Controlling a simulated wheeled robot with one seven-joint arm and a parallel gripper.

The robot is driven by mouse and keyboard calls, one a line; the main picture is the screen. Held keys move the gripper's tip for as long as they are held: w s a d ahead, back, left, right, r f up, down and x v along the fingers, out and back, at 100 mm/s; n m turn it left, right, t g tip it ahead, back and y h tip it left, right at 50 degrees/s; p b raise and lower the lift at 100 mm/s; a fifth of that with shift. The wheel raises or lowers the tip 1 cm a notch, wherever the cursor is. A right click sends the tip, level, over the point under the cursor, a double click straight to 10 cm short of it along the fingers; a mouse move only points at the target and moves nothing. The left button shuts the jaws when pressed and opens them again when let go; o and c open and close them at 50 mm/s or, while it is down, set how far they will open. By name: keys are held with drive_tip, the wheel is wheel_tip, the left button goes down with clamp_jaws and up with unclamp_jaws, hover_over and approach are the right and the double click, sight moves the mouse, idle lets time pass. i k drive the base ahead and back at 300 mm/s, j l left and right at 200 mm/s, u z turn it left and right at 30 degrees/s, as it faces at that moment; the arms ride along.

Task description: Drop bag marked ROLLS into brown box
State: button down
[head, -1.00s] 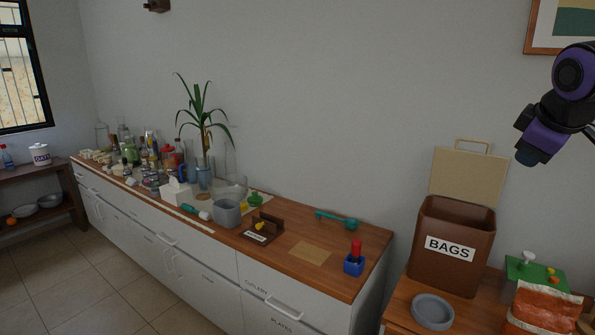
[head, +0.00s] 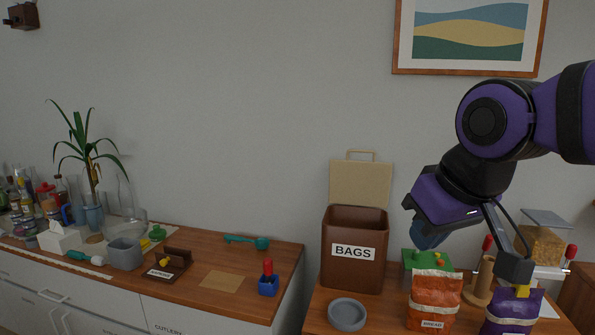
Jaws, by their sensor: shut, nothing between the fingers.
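The brown box (head: 340,278) labelled BAGS stands on the wooden counter with its beige lid (head: 361,183) raised behind it. Its inside is only partly visible. An orange bag (head: 434,292) marked BREAD stands right of the box. A purple bag (head: 511,305) stands farther right. It has a pale label at the picture's lower edge that I cannot read clearly. My gripper (head: 515,268) is shut and empty, just above the top of the purple bag in this view. I cannot tell whether it touches the bag.
A grey bowl (head: 347,314) sits in front of the box. A green block (head: 427,260) stands behind the orange bag. A wooden stand (head: 482,280) and a grain-filled container (head: 541,246) are near my gripper. The left counter holds a plant and bottles.

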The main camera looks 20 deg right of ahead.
sight(507, 314)
drive_tip(key=z, duration=1.65)
